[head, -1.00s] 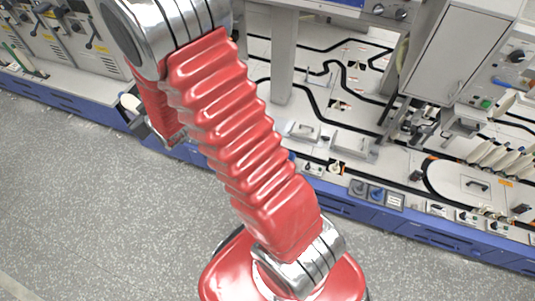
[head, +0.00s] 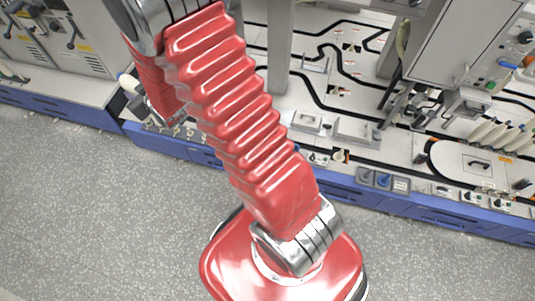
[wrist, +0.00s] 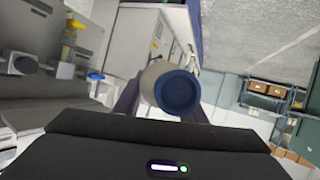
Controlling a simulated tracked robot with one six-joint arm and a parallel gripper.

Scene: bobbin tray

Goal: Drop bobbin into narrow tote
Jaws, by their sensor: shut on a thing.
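A bobbin (wrist: 172,88) with a pale body and a round blue end fills the middle of the wrist view. My gripper (wrist: 160,100) is shut on it, with a dark finger on each side. In the head view my gripper (head: 136,97) is at the upper left, mostly behind my red arm, beside the blue-fronted bench. A small pale end of what seems to be the bobbin shows there (head: 125,79). I cannot pick out the narrow tote with certainty in either view.
The long bench (head: 435,217) with a blue front carries a pale track surface with fixtures. Small square trays (head: 383,180) line its front edge. A grey cabinet (head: 455,45) stands over the right side. Speckled floor (head: 75,200) at left is clear.

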